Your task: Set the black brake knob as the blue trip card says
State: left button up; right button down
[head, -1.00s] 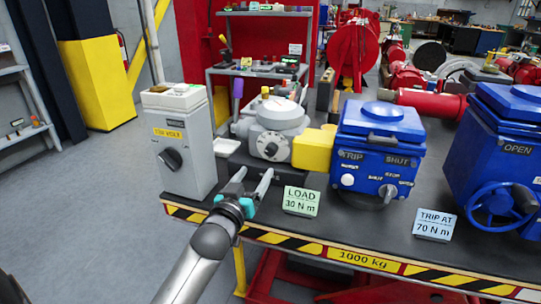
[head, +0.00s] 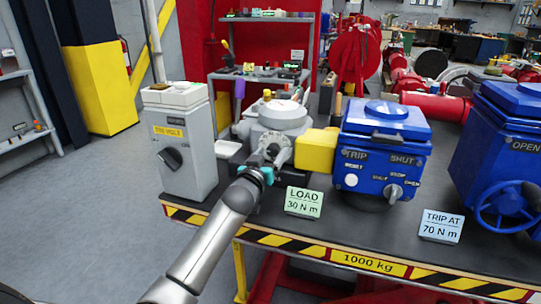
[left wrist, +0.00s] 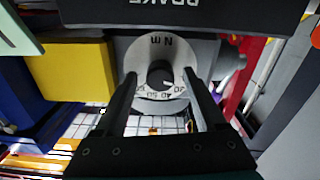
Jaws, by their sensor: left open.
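The blue trip card (head: 440,226) stands at the table's front right and reads "TRIP AT 70 N m". The black brake knob (left wrist: 160,74) sits in the middle of a pale dial ring marked "N m" with numbers, in the left wrist view. The dial is on the grey brake unit (head: 282,115) left of the yellow block. My left gripper (head: 270,157) is open in front of the knob, one finger on each side in the left wrist view (left wrist: 160,88). I cannot tell whether the fingers touch it. The knob's pointer is not clear. My right gripper is not in view.
A green card (head: 304,201) reads "LOAD 30 N m". A grey box (head: 182,145) with a dark knob stands left of the brake unit. The yellow block (head: 316,150) joins it to a blue actuator (head: 381,150). A blue handwheel (head: 508,204) is at right.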

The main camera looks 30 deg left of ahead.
pick_arm(q)
grip_shut()
dwell(0.6)
